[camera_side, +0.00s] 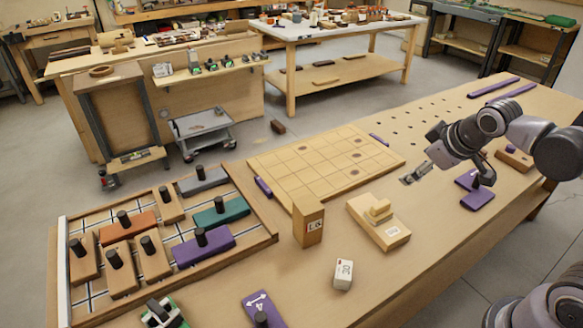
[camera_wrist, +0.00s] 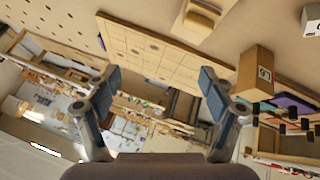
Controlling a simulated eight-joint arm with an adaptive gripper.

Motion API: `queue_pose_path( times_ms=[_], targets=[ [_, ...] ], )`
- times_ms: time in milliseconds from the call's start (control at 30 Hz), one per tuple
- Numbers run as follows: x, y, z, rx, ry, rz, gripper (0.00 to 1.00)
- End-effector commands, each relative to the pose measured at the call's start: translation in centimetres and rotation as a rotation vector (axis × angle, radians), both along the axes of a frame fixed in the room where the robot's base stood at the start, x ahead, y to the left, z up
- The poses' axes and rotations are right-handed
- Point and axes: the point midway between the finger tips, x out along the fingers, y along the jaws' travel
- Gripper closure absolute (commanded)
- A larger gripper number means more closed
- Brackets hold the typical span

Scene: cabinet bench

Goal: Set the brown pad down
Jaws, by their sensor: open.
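A flat tan-brown pad with a raised grip and a white label (camera_side: 372,228) lies on the bench, near the front edge of the gridded board. It also shows partly at the top of the wrist view (camera_wrist: 195,28). A smaller brown block (camera_side: 515,160) lies behind my arm at the right; I cannot tell for certain which one is the brown pad. My gripper (camera_side: 410,178) is above the bench, right of the gridded board and apart from the pad. In the wrist view my gripper (camera_wrist: 160,92) has its fingers wide apart with nothing between them.
A gridded board (camera_side: 325,165) lies mid-bench. A tall labelled block (camera_side: 309,225) and a white labelled block (camera_side: 343,274) stand nearby. A tray (camera_side: 262,222) with several knobbed coloured blocks is at the left. Purple pieces (camera_side: 477,198) lie below my arm.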

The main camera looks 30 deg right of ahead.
Motion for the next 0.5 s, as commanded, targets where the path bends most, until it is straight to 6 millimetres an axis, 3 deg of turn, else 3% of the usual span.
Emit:
queue_pose_path(
  times_ms=[100,200,500],
  targets=[
    [-2.3,2.9,-0.4,0.146,-0.033,-0.060,0.18],
    [-3.6,4.6,-0.7,0.241,-0.046,-0.103,0.18],
    [-4.7,6.0,-1.0,0.331,-0.055,-0.148,0.18]
  ],
)
